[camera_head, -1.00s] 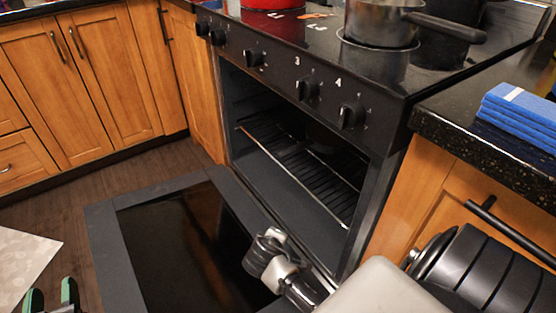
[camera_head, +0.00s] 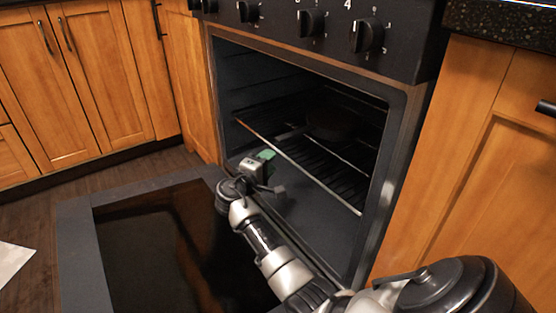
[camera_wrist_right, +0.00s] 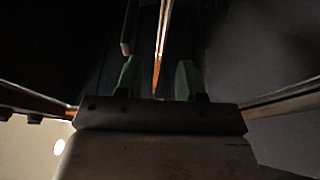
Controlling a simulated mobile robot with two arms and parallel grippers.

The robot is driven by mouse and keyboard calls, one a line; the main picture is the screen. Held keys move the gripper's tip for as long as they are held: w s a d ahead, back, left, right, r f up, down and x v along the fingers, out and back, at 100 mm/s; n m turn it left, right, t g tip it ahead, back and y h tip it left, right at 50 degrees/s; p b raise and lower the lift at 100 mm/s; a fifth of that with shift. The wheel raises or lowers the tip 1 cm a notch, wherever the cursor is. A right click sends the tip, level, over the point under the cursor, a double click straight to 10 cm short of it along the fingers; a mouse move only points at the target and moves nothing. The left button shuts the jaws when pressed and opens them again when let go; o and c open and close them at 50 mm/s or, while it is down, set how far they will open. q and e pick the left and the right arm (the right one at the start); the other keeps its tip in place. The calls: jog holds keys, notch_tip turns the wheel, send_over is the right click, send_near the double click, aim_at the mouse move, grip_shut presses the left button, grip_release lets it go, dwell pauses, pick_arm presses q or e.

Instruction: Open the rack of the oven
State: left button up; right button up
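The oven door (camera_head: 150,240) is folded down flat, and the cavity is open. The wire rack (camera_head: 310,175) sits inside, its light front bar running slantwise across the opening. My right gripper (camera_head: 266,160) is at the mouth of the oven, close to the front bar toward its left part. In the right wrist view, the green fingers of the gripper (camera_wrist_right: 158,78) are apart. A thin bright bar, seemingly the rack's front bar (camera_wrist_right: 162,45), shows between or just beyond them; contact cannot be told. My left gripper is not in view.
A dark round pan (camera_head: 335,122) appears to rest on the rack, with its handle pointing left. Wooden cabinets (camera_head: 100,75) stand left of the oven, and another cabinet (camera_head: 490,170) stands close on the right. Knobs (camera_head: 367,35) line the panel above.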

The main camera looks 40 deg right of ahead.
aim_at(279, 152)
jog(key=b+x, duration=0.1)
jog(key=x, duration=0.4)
jog(key=shift+d+b, duration=0.15)
jog(key=shift+b, duration=0.25)
grip_shut()
